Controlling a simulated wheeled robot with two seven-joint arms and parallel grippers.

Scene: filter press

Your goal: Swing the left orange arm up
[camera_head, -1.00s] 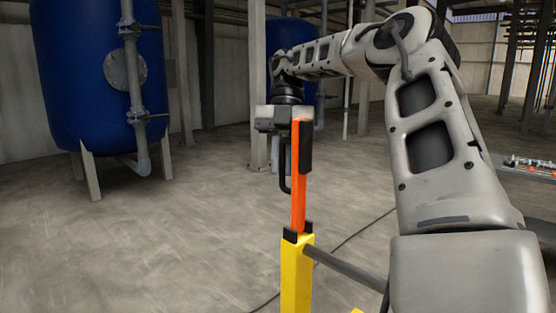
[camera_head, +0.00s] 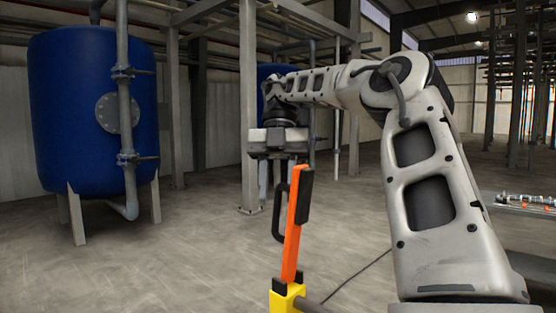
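The orange arm (camera_head: 294,230) stands nearly upright on a yellow post (camera_head: 286,298), its top leaning slightly right. It has a dark block on its upper right side and a black loop handle (camera_head: 279,212) on its left. My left gripper is out of view.
A large blue tank (camera_head: 75,110) with a grey pipe stands at the left. A steel column (camera_head: 249,100) rises behind the gripper. A table with small parts (camera_head: 525,201) is at the far right. The concrete floor (camera_head: 170,265) at the left is clear.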

